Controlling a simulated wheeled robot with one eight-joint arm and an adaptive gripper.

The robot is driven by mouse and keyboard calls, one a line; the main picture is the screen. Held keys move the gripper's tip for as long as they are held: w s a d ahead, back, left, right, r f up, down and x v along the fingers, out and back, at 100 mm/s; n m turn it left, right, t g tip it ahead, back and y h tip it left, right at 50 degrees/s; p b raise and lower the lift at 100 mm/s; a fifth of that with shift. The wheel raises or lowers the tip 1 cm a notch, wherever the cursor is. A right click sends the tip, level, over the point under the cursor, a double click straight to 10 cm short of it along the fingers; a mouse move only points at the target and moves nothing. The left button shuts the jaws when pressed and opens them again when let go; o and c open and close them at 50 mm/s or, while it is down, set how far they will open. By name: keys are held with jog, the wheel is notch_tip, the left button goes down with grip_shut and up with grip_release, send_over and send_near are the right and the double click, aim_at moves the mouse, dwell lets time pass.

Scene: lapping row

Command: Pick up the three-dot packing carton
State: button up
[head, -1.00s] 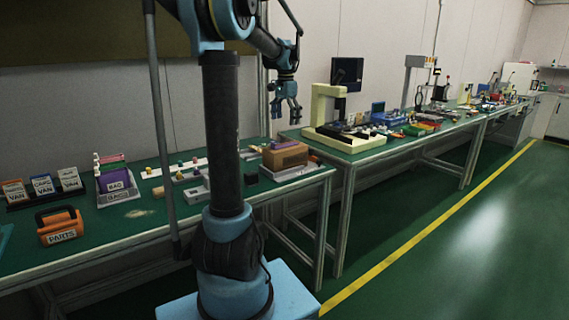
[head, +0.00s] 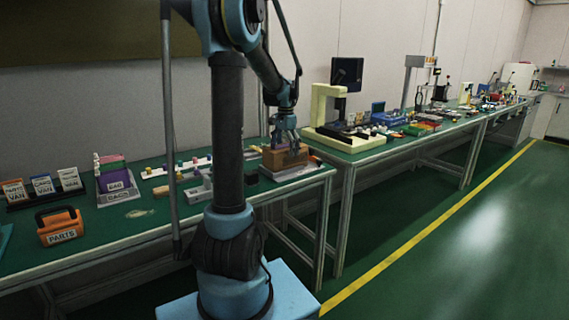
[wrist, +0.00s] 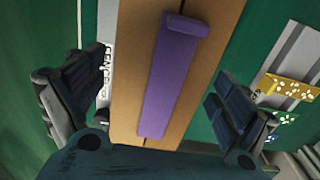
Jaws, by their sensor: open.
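A brown carton (head: 290,157) sits on a light stand at the right end of the near green bench. In the wrist view the carton (wrist: 124,75) lies below my gripper, with a purple strip (wrist: 172,80) along its top. No three dots can be made out on it. My gripper (head: 287,134) is right at the top of the carton in the head view. In the wrist view my gripper (wrist: 160,95) is open, one finger on each side of the carton. I cannot tell whether the fingers touch it.
Yellow blocks with white dots (wrist: 290,90) lie right of the carton in the wrist view. An orange parts box (head: 60,226), a purple bag holder (head: 116,185) and van card stands (head: 42,187) stand further left. A cream machine (head: 325,110) stands on the bench beyond.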

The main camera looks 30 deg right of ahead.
jog(key=shift+f, duration=1.8)
jog(key=shift+c, duration=0.5)
jog(key=c, duration=1.1)
jog(key=shift+r, duration=0.15)
